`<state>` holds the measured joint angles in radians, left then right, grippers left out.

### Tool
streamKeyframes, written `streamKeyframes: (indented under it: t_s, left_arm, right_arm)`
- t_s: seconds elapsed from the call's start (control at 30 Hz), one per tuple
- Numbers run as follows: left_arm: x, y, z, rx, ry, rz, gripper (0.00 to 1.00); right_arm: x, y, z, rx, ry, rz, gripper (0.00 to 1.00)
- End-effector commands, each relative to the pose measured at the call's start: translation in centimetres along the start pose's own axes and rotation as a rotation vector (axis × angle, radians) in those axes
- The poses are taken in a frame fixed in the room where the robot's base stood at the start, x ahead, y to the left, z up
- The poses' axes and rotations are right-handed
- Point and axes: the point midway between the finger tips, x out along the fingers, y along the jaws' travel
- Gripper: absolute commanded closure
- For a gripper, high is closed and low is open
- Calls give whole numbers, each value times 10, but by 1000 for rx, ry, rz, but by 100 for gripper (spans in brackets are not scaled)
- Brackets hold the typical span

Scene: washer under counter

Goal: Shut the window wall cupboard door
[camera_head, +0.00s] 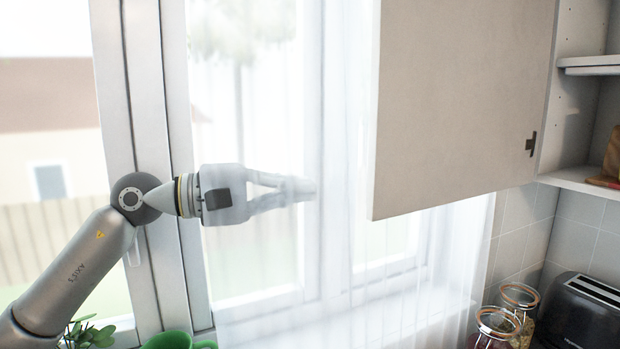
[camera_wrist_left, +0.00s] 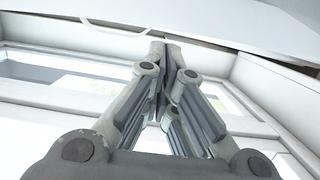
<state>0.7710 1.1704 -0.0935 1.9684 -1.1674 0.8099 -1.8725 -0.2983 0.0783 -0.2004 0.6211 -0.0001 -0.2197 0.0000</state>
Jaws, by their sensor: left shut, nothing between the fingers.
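The window wall cupboard door (camera_head: 455,105) stands open at the upper right of the head view. It is a plain beige-grey panel swung out from the cupboard (camera_head: 580,125), with a dark hinge at its right side. My left gripper (camera_head: 308,188) is shut and empty, pointing right. In the picture its tips are left of the door's free edge, with a gap between. The sheer curtain looks pale over the fingers. The left wrist view shows the closed fingers (camera_wrist_left: 164,52) with nothing between them. My right gripper is not in view.
A sheer curtain (camera_head: 345,280) hangs before the window (camera_head: 240,130). Glass jars (camera_head: 520,298) and a black toaster (camera_head: 585,310) stand at the lower right. A green object (camera_head: 168,341) and a plant (camera_head: 88,335) are at the lower left. Cupboard shelves (camera_head: 590,65) show at the right.

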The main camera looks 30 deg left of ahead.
Motion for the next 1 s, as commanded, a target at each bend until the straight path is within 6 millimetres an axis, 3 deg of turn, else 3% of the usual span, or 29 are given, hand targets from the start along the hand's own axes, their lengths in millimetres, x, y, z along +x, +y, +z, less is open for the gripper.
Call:
streamKeyframes:
  t_s: [0.03,0.2,0.5,1.0]
  left_arm:
    - [8,6,2,-1,-5,0,100]
    - [33,7,2,-1,-5,2,100]
    - [71,4,1,-3,-3,2,100]
    - [84,0,1,-2,-2,1,100]
  right_arm:
    - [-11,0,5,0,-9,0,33]
    - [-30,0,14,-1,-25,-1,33]
    - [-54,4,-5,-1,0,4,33]
    - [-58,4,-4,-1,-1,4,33]
